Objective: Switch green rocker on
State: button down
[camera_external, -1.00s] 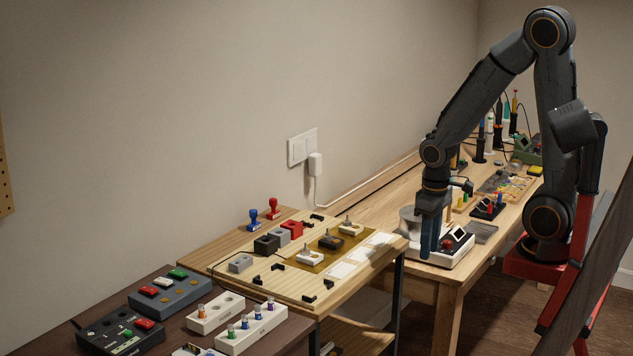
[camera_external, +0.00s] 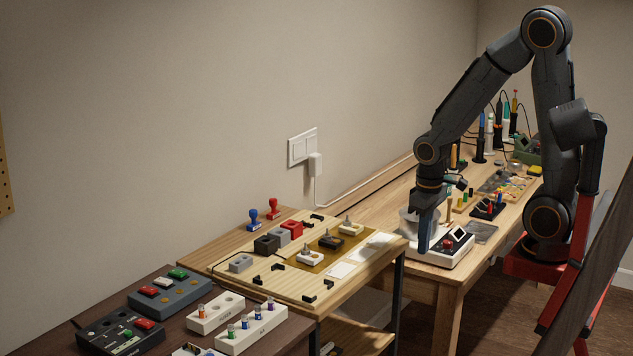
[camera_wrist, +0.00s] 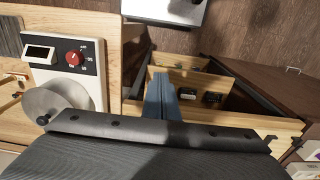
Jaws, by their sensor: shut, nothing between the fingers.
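A green rocker (camera_external: 178,273) sits at the back right of a blue-grey switch box (camera_external: 180,298) on the dark table at the lower left. A white rocker and a red rocker sit beside it in the same row. Whether the green rocker is on or off is too small to tell. My gripper (camera_external: 424,248) is shut and empty, with its blue fingers pointing down in front of the white device on the far wooden table. It is well to the right of the switch box. The fingers also show in the wrist view (camera_wrist: 160,97); the green rocker does not.
A wooden board (camera_external: 290,285) with small blocks lies between. The white device (camera_wrist: 75,65) has a red knob.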

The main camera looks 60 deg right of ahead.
aim_at(181, 272)
jog(key=shift+t, duration=0.3)
jog(key=w+a+r, duration=0.1)
jog(key=w+a, duration=0.1)
jog(key=w, duration=0.3)
jog(key=w+a+r, duration=0.2)
jog(key=w, duration=0.4)
jog(key=w+a+r, duration=0.2)
jog(key=w+a, duration=0.1)
jog(key=w, duration=0.3)
jog(key=shift+w, duration=0.15)
jog(key=w+a+r, duration=0.5)
jog(key=w+a, duration=0.7)
jog(key=w, duration=0.2)
jog(key=w+a+r, duration=0.2)
jog(key=a, duration=0.7)
jog(key=w+a+r+t+b, duration=0.1)
jog(key=a+r, duration=0.2)
jog(key=a, duration=0.6)
jog(key=w+a+r, duration=0.2)
jog(key=a+r, duration=0.1)
jog(key=a, duration=0.6)
jog(key=shift+w+a+t, duration=0.2)
jog(key=shift+w+t, duration=0.1)
jog(key=shift+t, duration=0.1)
